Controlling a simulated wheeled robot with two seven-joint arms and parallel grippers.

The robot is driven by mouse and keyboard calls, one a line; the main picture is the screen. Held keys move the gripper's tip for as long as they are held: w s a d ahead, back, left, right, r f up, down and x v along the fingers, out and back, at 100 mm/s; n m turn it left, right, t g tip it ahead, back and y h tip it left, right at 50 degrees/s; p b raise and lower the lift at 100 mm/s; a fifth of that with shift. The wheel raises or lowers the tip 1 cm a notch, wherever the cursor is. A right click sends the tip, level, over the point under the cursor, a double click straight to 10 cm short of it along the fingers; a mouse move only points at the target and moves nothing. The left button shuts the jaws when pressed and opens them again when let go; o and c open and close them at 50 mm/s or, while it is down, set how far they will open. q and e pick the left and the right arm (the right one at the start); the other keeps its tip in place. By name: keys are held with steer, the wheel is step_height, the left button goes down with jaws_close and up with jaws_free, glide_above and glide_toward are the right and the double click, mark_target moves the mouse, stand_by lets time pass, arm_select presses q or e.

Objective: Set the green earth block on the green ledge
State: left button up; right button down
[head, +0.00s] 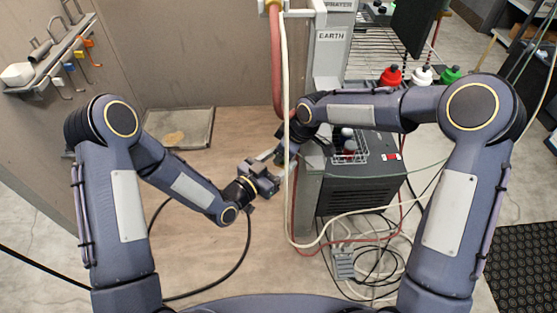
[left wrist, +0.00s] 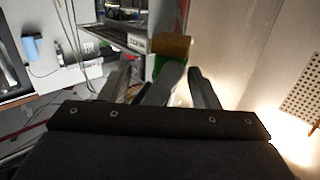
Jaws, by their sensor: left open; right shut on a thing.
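The green earth block (left wrist: 158,68) shows in the left wrist view as a green piece, partly hidden by grey finger shapes, with a tan-brown piece just above it. My right gripper (head: 284,153) is shut on it, partly hidden behind the hoses in the head view, where the block is too small and covered to make out clearly. My left gripper (head: 272,172) is open, just below and left of the right gripper. I cannot make out the green ledge for certain.
A grey post labelled EARTH (head: 332,58) stands behind the right arm. A red hose (head: 276,70) and a pale cable hang near the grippers. A dark unit (head: 362,188) stands at right. Red, white and green-capped bottles (head: 421,76) stand behind. Cables lie on the floor.

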arm_select(q)
steer(key=shift+a, duration=0.1)
steer(key=v, duration=1.2)
arm_select(e)
steer(key=shift+s+r, duration=0.1)
steer(key=shift+r, duration=0.05)
arm_select(q)
steer(key=shift+o, duration=0.2)
steer(key=shift+r, duration=0.1)
steer(key=s+d+r+m+g+h, duration=0.1)
steer(key=d+r+m+g, duration=0.1)
steer(key=r+m+g, duration=0.3)
steer(key=d+r+m, duration=0.2)
steer(key=d+r, duration=0.1)
steer(key=r, duration=0.5)
steer(key=x, duration=1.1)
steer(key=shift+d+f, duration=0.3)
arm_select(e)
steer(key=s+d+r+m+t+h, duration=0.2)
steer(key=s+d+r+m, duration=0.4)
steer(key=d+r+m, duration=0.1)
step_height(320, 180, up, 3)
steer(key=shift+f+m, duration=0.1)
steer(key=shift+m, duration=0.4)
